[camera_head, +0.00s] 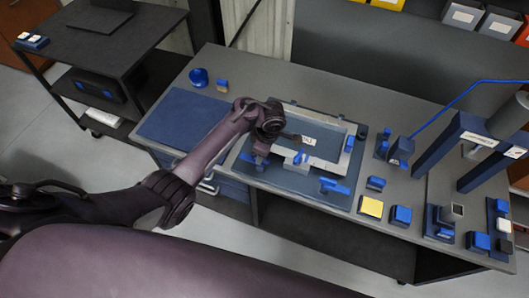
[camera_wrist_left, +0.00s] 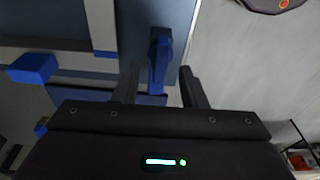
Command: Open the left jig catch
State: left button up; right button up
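The jig is a plate with a light frame (camera_head: 344,166) on a blue mat on the workbench. Blue catches show at its front middle (camera_head: 301,157) and front right (camera_head: 335,187). My left gripper (camera_head: 260,160) is at the jig's front left corner, pointing down, and mostly hides the left catch there. In the left wrist view, the blue left catch (camera_wrist_left: 160,42) stands between the two fingers of my left gripper (camera_wrist_left: 159,72). The fingers are apart, with a gap visible on each side of the catch. Another blue part (camera_wrist_left: 32,68) is further left. My right gripper is out of view.
The grey workbench (camera_head: 245,70) has a bare blue mat (camera_head: 182,115) left of the jig. A yellow block (camera_head: 371,207) and several blue blocks lie to the right. A blue press-like frame (camera_head: 440,150) stands at the right. A dark cart (camera_head: 120,50) is at the left.

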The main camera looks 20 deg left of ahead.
pick_arm(q)
jog(key=shift+r, duration=2.75)
